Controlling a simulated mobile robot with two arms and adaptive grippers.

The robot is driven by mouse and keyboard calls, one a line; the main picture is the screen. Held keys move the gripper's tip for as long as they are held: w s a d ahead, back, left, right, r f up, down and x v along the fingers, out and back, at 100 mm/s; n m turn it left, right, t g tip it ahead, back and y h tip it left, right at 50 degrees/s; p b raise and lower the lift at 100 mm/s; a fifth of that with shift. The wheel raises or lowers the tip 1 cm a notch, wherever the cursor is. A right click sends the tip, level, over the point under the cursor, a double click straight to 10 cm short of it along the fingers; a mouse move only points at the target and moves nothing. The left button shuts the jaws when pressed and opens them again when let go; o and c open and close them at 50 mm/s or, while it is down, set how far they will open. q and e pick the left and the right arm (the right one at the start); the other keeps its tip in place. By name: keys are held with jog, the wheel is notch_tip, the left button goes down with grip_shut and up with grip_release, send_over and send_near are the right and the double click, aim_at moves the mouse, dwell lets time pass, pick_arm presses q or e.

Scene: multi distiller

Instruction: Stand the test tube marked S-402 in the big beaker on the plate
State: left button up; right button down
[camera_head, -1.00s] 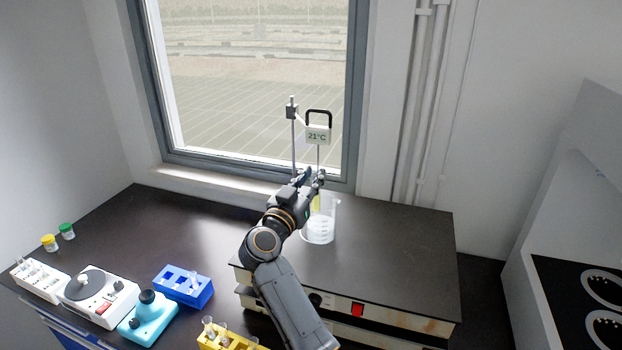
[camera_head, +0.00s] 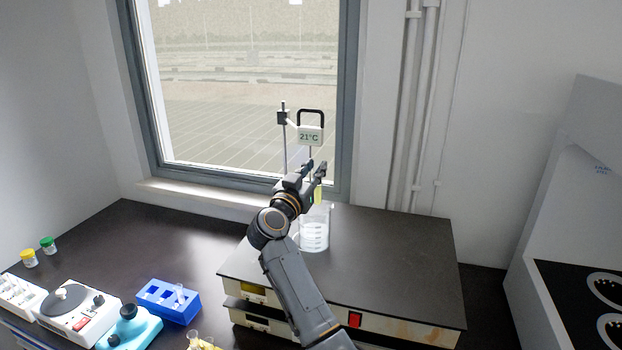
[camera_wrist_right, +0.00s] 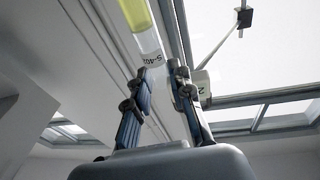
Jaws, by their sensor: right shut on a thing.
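My right gripper (camera_head: 316,170) is shut on the test tube (camera_head: 318,194), which holds yellow liquid. In the right wrist view, the tube (camera_wrist_right: 148,45) runs between the fingers (camera_wrist_right: 162,88), and its label reads S-402. In the head view, the tube hangs roughly upright over the rim of the big clear beaker (camera_head: 314,236). I cannot tell whether its lower end is inside the beaker or behind it. The beaker stands on the dark plate (camera_head: 395,260), near its back left part. My left gripper is out of view.
A stand with a 21°C display (camera_head: 311,136) rises just behind the gripper. A blue rack (camera_head: 168,301), a white device (camera_head: 75,308) and a turquoise device (camera_head: 130,328) stand at the left front. The plate's right side is clear.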

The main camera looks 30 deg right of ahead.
jog(key=shift+a+f+b, duration=0.1)
jog(key=shift+f+b, duration=0.4)
jog(key=shift+f, duration=2.35)
jog(key=shift+f+b, duration=0.8)
jog(key=shift+f, duration=1.9)
jog(key=c, duration=1.1)
grip_release()
jog(key=shift+r, duration=0.15)
jog(key=shift+r+p, duration=2.4)
jog(key=shift+p, duration=1)
